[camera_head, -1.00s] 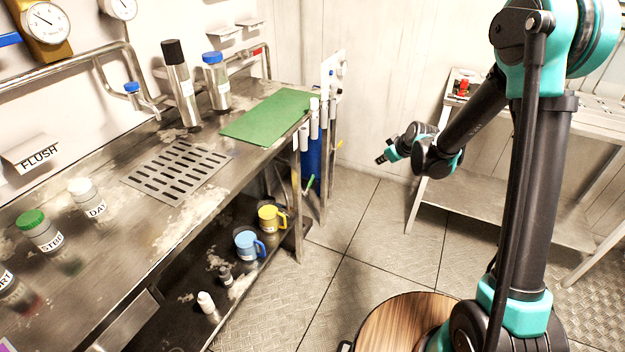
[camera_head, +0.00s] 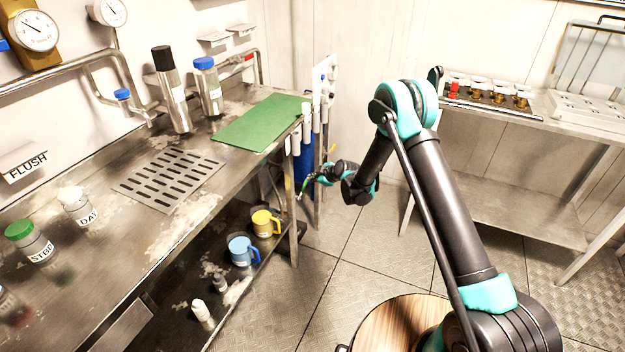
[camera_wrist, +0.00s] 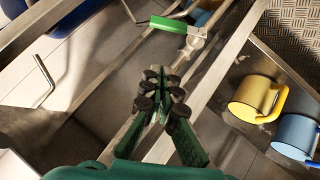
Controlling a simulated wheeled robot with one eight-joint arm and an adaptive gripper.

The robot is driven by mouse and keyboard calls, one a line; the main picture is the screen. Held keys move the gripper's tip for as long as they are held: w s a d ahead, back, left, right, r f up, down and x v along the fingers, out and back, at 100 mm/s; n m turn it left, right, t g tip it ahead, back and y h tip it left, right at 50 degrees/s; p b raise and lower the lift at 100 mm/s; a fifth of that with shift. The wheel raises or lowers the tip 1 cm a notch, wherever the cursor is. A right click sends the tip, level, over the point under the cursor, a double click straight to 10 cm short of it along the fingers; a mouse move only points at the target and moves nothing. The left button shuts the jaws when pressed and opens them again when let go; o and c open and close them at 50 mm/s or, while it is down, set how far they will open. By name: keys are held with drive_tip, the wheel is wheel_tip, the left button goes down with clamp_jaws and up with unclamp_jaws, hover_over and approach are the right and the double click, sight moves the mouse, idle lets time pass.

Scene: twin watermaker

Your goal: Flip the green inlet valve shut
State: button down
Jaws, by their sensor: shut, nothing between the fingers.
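The green valve handle (camera_wrist: 168,24) is a flat lever lying nearly level at the top of the wrist view. Its right end joins a pale valve body (camera_wrist: 195,40) on a pipe. In the head view a thin green strip of the handle (camera_head: 306,184) shows below the bench's right end, near the blue cylinder. My gripper (camera_wrist: 161,84) is shut and empty. In the wrist view its fingertips lie below the lever in the picture, with a visible gap. In the head view my gripper (camera_head: 322,176) is close to the lever; contact cannot be told there.
A bench leg (camera_head: 293,240) and lower shelf stand close to my gripper. A yellow mug (camera_wrist: 258,98) and a blue mug (camera_wrist: 298,136) sit on that shelf. A bent metal rod (camera_wrist: 43,78) shows at left. A side table (camera_head: 480,200) stands right; floor between is clear.

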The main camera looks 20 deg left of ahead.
sight(306, 182)
drive_tip(key=x, duration=0.3)
drive_tip(key=d+x, duration=0.1)
drive_tip(key=x, duration=0.2)
drive_tip(key=f+x, duration=0.1)
drive_tip(key=x, duration=0.2)
drive_tip(key=shift+w+d+f, duration=0.1)
drive_tip(key=shift+w+f, duration=0.15)
drive_tip(key=shift+w, duration=0.2)
drive_tip(key=shift+w+f, duration=0.3)
drive_tip(key=shift+f, duration=0.25)
drive_tip(key=shift+w+d, duration=0.1)
drive_tip(key=shift+d, duration=0.05)
